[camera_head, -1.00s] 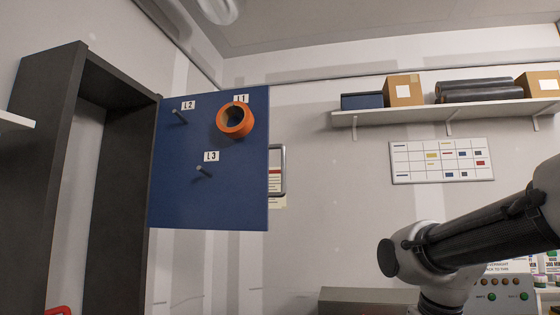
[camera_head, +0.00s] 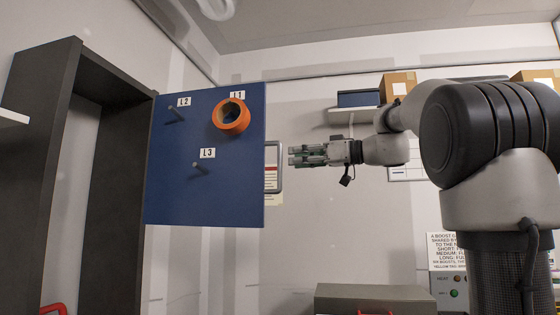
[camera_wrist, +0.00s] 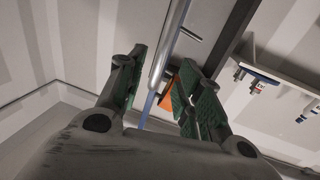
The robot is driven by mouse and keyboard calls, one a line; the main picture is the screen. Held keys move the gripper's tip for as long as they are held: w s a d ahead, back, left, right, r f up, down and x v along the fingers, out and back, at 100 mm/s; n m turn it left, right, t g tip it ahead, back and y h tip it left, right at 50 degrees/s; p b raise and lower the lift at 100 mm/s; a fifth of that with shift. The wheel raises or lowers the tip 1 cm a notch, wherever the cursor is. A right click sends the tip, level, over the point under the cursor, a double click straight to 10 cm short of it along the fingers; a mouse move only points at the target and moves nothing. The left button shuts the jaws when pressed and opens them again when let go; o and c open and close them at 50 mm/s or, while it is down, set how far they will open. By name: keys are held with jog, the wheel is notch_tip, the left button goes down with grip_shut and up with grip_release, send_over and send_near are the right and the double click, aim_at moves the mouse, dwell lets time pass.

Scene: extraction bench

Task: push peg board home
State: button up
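The blue peg board (camera_head: 220,190) stands out from the dark frame (camera_head: 118,180) at its left edge. It carries pegs labelled L1, L2 and L3. An orange ring (camera_head: 231,117) hangs at L1; pegs L2 (camera_head: 176,115) and L3 (camera_head: 200,167) look bare. My gripper (camera_head: 291,156) is right of the board's free edge, fingers pointing left, apparently apart from it. In the wrist view my gripper (camera_wrist: 158,85) is open. A pale rod (camera_wrist: 170,45) shows between the fingers, with a thin blue strip and orange (camera_wrist: 168,101) beyond. I cannot tell whether the fingers touch the rod.
A grey-rimmed panel (camera_head: 273,168) shows at the board's right edge. A shelf with boxes (camera_head: 397,87) is on the back wall, partly behind my arm. A grey box (camera_head: 370,298) is below. The space under the gripper looks clear.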

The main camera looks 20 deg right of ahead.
jog(key=x, duration=0.6)
jog(key=shift+w+a, duration=0.15)
grip_shut()
